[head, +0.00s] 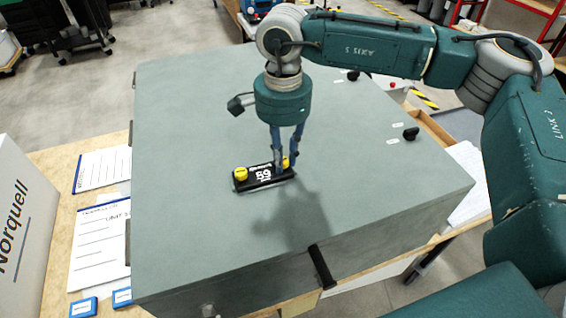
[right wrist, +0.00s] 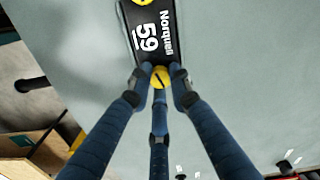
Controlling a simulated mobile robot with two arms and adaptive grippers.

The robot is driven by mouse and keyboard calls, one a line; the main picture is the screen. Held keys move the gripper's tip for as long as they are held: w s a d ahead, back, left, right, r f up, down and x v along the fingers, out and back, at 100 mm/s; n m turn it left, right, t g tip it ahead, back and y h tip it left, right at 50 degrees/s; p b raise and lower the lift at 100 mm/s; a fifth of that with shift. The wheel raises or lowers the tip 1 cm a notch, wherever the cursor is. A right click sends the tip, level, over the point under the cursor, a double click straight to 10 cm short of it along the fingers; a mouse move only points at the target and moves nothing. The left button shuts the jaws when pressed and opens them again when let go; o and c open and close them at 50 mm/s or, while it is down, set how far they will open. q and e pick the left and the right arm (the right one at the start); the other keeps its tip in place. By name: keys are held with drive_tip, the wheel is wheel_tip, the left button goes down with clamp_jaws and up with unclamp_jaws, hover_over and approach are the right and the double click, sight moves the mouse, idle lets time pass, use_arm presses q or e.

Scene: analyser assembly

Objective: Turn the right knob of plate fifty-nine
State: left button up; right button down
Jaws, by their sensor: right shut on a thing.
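Plate fifty-nine (head: 263,178) is a black plate marked 59 on top of the grey-green cabinet (head: 190,120). Its left yellow knob (head: 240,174) is free. Its right yellow knob (head: 286,163) is partly hidden by my right gripper (head: 281,165). In the right wrist view the plate (right wrist: 150,40) runs upward, with one knob (right wrist: 142,2) cut by the top edge. There the blue fingers of my right gripper (right wrist: 161,82) close around the right knob (right wrist: 160,77), which shows a dark slot line. My left gripper is not in view.
Small black knobs (head: 410,134) stand along the cabinet's right side. A black latch (head: 322,266) sits on its front edge. Paper sheets (head: 100,240), blue boxes (head: 83,307) and a white Norquell box (head: 22,215) lie to the left. The cabinet top around the plate is clear.

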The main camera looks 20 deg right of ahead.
drive_tip(key=m+b, duration=0.3)
drive_tip(key=shift+f, duration=0.2)
drive_tip(key=shift+r+m+b, duration=0.2)
drive_tip(key=shift+m+b, duration=0.65)
drive_tip(key=shift+m, duration=0.15)
drive_tip(key=shift+r, duration=0.1)
drive_tip(key=c, duration=1.6)
unclamp_jaws()
drive_tip(key=shift+o, duration=0.2)
wheel_tip(320, 180, up, 12)
